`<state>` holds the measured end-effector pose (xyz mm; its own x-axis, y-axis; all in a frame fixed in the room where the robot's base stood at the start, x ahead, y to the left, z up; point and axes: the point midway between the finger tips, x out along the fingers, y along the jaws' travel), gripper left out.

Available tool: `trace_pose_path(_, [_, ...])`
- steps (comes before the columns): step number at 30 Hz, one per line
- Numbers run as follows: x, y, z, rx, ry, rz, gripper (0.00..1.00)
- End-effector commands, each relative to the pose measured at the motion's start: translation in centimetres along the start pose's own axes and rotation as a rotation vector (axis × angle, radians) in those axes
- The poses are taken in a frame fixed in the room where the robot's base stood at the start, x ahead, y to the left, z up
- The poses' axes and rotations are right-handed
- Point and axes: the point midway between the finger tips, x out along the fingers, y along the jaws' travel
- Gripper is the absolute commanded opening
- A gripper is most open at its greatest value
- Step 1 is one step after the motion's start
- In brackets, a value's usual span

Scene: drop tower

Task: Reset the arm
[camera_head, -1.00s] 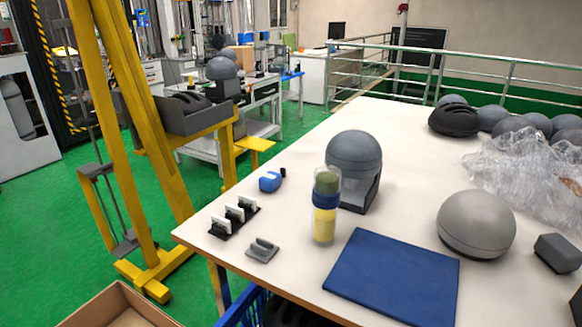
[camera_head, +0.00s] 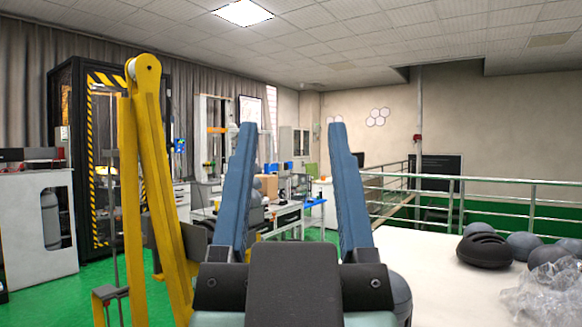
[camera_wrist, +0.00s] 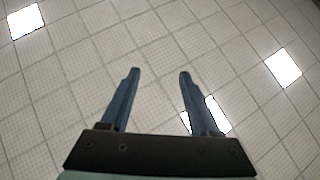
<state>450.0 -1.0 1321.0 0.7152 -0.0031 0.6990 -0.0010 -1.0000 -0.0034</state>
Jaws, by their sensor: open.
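My gripper (camera_head: 291,128) is raised in the middle of the head view, its two blue fingers pointing up. The fingers stand wide apart with nothing between them. In the wrist view my gripper (camera_wrist: 157,74) is also open and empty, with only the tiled ceiling (camera_wrist: 150,35) and its lights beyond it. My gripper hides part of the white table and whatever stands on its left side.
The yellow drop tower frame (camera_head: 143,180) stands close on the left. The white table (camera_head: 450,290) is at the lower right, with a black helmet (camera_head: 484,250), grey domes (camera_head: 523,244) and clear plastic wrap (camera_head: 540,298). A metal railing (camera_head: 500,186) runs behind it.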

Motion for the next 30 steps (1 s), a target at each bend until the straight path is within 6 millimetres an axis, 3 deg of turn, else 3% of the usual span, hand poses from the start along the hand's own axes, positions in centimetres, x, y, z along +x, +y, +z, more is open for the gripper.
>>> trace_pose_path(3, [-0.2,-0.1,-1.5,-0.004,0.044,-0.004,0.62])
trace_pose_path(11, [-0.1,-0.1,-1.4,-0.003,0.042,-0.004,0.62])
trace_pose_path(16, [0.9,-0.1,-2.4,-0.003,0.04,-0.003,0.62])
trace_pose_path(20, [2.9,-0.1,-4.4,-0.003,0.04,-0.004,0.62])
trace_pose_path(30, [10.1,-0.2,-11.8,-0.002,0.039,-0.004,0.62])
